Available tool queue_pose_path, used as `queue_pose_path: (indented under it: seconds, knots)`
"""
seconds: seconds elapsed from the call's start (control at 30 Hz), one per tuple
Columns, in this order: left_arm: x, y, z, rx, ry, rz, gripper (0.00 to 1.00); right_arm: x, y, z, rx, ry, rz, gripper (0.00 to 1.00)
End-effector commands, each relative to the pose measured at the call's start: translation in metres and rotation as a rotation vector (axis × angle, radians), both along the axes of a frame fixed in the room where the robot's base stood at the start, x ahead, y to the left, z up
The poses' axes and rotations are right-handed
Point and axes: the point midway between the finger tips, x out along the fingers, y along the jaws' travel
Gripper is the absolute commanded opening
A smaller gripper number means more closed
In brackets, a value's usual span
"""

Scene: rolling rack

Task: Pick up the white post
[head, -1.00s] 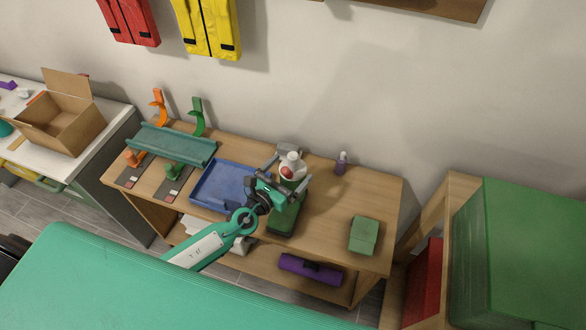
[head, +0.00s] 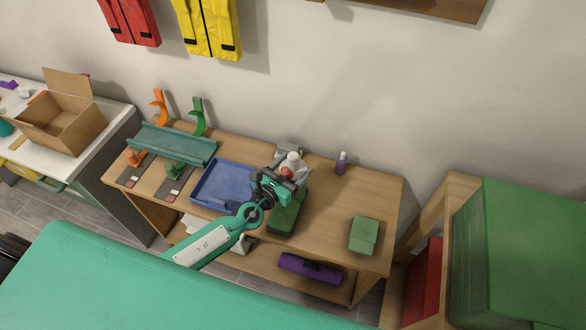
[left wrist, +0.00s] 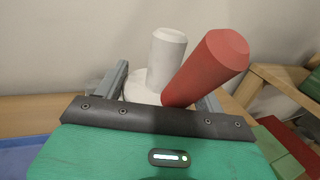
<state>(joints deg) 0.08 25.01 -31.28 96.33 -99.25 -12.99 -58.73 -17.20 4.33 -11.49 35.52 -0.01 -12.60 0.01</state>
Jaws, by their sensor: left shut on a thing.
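The white post (head: 294,159) stands towards the back of the wooden table in the head view. In the left wrist view the white post (left wrist: 167,50) is a short upright cylinder rising from a wider round white part. A red cylinder (left wrist: 208,65) leans to the right in front of it; in the head view only a small red patch (head: 286,171) shows. My left gripper (head: 283,174) is shut on the white post, with one grey finger on each side in the wrist view. The gripper body hides the lower parts. My right gripper is not in view.
A blue tray (head: 203,195) lies left of the gripper, with a teal rack (head: 170,143) beyond it. A purple bottle (head: 341,163) stands at the back and a green box (head: 363,235) at the right. The table's middle right is clear.

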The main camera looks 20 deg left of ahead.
Motion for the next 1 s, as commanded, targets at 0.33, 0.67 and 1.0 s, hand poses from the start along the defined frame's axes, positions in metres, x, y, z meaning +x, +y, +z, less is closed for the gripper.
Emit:
queue_pose_path:
  seconds: [0.33,0.67,1.0]
  knots:
    - [0.000,0.000,0.035,-0.004,-0.001,0.000,0.44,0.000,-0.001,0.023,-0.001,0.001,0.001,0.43]
    - [0.000,0.000,0.081,-0.001,-0.001,0.001,0.44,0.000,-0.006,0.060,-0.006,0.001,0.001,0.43]
    - [0.000,0.000,0.138,0.000,-0.002,-0.001,0.44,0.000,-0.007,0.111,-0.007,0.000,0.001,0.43]
